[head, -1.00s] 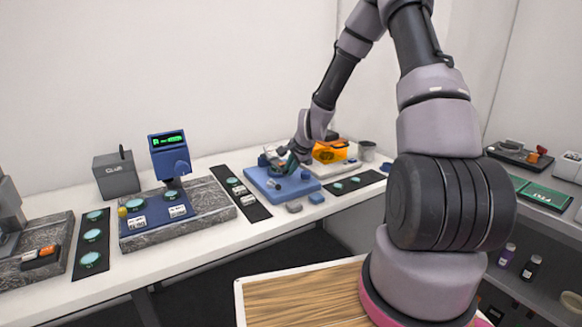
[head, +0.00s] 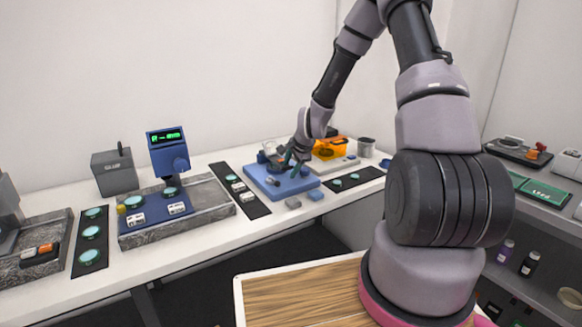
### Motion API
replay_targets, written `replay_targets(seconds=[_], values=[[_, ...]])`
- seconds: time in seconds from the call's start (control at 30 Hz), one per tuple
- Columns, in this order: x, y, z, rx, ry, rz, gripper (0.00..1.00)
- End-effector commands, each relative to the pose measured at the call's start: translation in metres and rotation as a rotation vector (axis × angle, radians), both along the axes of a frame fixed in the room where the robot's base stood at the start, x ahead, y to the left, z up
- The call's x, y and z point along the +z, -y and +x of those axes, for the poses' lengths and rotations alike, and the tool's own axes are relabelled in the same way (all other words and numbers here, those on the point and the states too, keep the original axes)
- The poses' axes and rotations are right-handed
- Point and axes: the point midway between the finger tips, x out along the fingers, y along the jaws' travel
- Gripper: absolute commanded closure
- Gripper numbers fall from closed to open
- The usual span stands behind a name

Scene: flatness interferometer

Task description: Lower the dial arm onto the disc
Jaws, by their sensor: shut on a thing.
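My gripper (head: 297,164) is over the blue platform (head: 262,180) on the long bench. Its dark fingers point down and look shut on a small part of the device there, apparently the dial arm. That part is mostly hidden by the fingers and too small to make out clearly. A dark blue knob-like part (head: 262,157) stands at the platform's back left. A small light cylinder (head: 304,173) lies by the fingers. I cannot make out a disc under the gripper, nor whether the arm touches one.
An orange box-like device (head: 328,148) and a grey cup (head: 366,146) stand right of the platform. Small grey and blue blocks (head: 315,195) lie in front. Black strips with green discs (head: 352,179) flank it. A blue instrument with a green display (head: 168,150) stands left.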

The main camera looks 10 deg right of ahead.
Motion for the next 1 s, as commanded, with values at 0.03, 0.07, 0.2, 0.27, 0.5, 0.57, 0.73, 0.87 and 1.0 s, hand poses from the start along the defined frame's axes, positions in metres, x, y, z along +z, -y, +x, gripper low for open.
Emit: replay_targets(seconds=[0.03, 0.07, 0.2, 0.27, 0.5, 0.57, 0.73, 0.87, 1.0], values=[[-0.005, 0.001, -0.005, -0.003, -0.016, 0.003, 0.54], [-0.003, 0.001, -0.006, -0.002, -0.015, 0.003, 0.54], [0.017, 0.006, -0.017, -0.002, -0.009, 0.001, 0.54], [0.028, 0.007, -0.023, -0.001, -0.006, 0.002, 0.54], [0.07, 0.015, -0.046, -0.002, 0.005, 0.0, 0.54], [0.078, 0.016, -0.051, -0.002, 0.006, -0.001, 0.54], [0.092, 0.018, -0.059, -0.001, 0.009, 0.0, 0.54], [0.095, 0.019, -0.062, 0.0, 0.008, 0.0, 0.54], [0.095, 0.018, -0.062, 0.0, 0.008, 0.0, 0.54]])
